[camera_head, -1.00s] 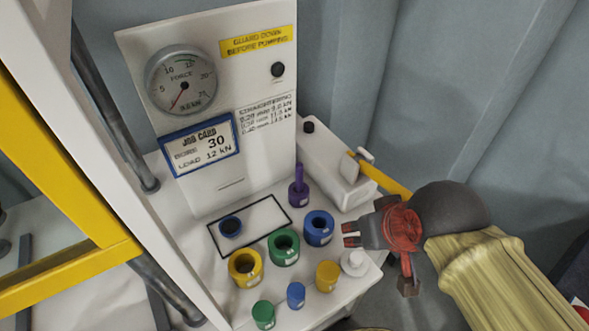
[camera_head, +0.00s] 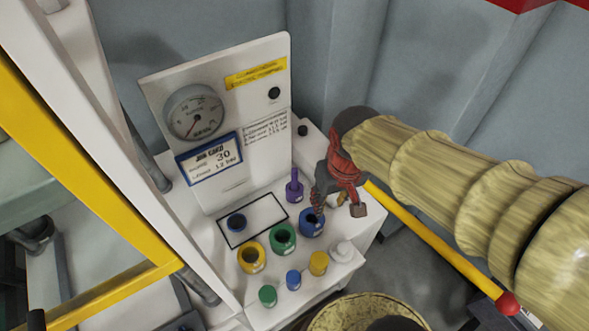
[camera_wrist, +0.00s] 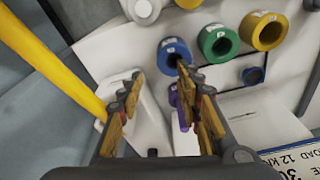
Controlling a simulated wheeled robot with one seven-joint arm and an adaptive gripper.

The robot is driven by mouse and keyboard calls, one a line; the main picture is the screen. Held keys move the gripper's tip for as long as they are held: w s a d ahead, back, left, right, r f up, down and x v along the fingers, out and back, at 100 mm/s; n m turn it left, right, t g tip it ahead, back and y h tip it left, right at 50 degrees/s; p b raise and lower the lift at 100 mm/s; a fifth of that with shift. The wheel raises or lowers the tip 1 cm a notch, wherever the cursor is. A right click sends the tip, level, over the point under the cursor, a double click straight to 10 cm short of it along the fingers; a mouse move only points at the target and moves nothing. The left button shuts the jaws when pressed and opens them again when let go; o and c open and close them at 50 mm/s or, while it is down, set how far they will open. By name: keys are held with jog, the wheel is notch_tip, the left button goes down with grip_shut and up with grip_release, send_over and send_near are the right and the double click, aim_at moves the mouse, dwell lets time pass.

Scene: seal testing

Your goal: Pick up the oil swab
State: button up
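A purple pot with a thin upright stem (camera_head: 294,187), which looks like the oil swab in its holder, stands on the white bench right of the black-outlined rectangle. My gripper (camera_head: 318,203) is just to its right in the head view, close to the blue ring. In the wrist view my gripper (camera_wrist: 158,95) is open, its two fingers apart with nothing held between them. The purple piece (camera_wrist: 172,96) shows there beside the right finger, which hides part of it. I cannot tell whether they touch.
The blue ring (camera_head: 311,224), green ring (camera_head: 282,238) and yellow ring (camera_head: 251,258) stand in front, with smaller plugs and a white knobbed piece (camera_head: 342,250) nearer the edge. The gauge panel (camera_head: 215,130) rises behind. A yellow lever (camera_head: 440,245) extends right under my arm.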

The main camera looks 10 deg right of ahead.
jog(key=w+a+g+p, duration=0.2)
jog(key=w+a+p, duration=0.1)
jog(key=w+p, duration=0.4)
jog(key=p, duration=0.2)
send_over(295, 182)
jog(key=shift+w+f, duration=0.25)
jog(key=shift+f, duration=0.55)
jog(key=shift+w+f, duration=0.15)
jog(key=shift+f, duration=0.05)
jog(key=shift+f+b, duration=0.55)
jog(key=shift+f, duration=3.05)
grip_shut()
